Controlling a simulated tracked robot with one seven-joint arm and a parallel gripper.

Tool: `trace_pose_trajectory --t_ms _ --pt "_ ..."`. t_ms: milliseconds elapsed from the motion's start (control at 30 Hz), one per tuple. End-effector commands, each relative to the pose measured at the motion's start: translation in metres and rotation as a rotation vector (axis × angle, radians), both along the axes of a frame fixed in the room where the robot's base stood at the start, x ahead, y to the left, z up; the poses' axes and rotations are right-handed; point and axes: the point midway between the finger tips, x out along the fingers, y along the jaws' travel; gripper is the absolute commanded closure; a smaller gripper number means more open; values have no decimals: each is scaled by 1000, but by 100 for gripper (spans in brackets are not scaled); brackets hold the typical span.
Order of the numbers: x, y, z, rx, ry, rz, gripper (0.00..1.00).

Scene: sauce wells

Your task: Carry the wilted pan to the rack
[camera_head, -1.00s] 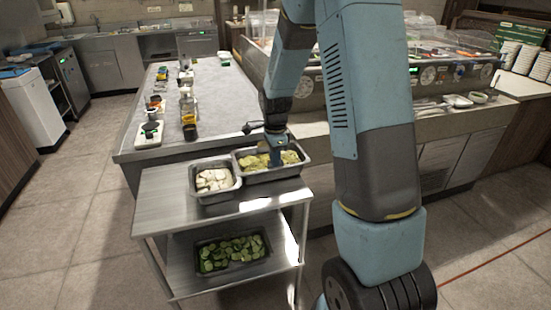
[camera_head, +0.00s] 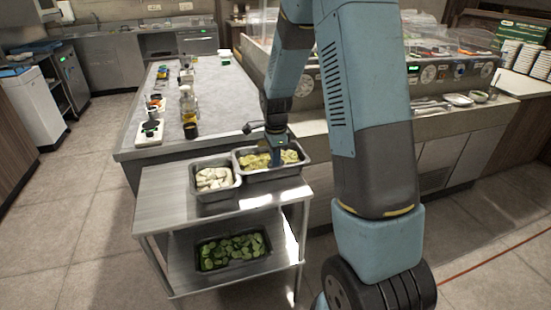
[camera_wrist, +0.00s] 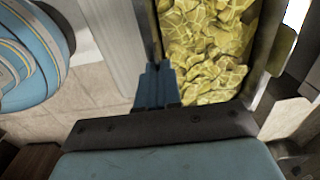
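The pan I take as the wilted pan holds yellow-green pieces (camera_head: 291,156). Its steel rim (camera_head: 306,163) shows at the back right of the cart's upper shelf, and its yellow contents fill the upper right of the wrist view (camera_wrist: 207,45). My gripper (camera_head: 277,161) reaches down at this pan. In the wrist view its blue fingers (camera_wrist: 157,86) stand close together at the pan's left wall, with the rim seeming to run between them. The fingertips are hidden. The steel cart (camera_head: 165,205) has two shelves; I cannot tell whether it is the rack.
A pan of white pieces (camera_head: 214,179) stands close on the left of the yellow-green one. A dark pan of green slices (camera_head: 232,250) sits on the lower shelf. The grey counter (camera_head: 225,100) behind holds bottles and small containers. Floor (camera_head: 80,230) at the left is clear.

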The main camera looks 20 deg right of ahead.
Motion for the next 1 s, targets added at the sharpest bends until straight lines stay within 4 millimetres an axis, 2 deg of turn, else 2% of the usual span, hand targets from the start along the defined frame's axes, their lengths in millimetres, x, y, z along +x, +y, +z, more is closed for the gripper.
trace_pose_trajectory --t_ms 100,133,433,767,867,1000 --pt "-2 0 -3 0 5 0 100" --pt "-2 0 -3 0 5 0 94" --pt "-1 0 -2 0 4 0 66" --pt "-1 0 3 0 3 0 66" --pt "0 0 14 0 0 -1 66" --pt "0 0 39 0 -1 0 66"
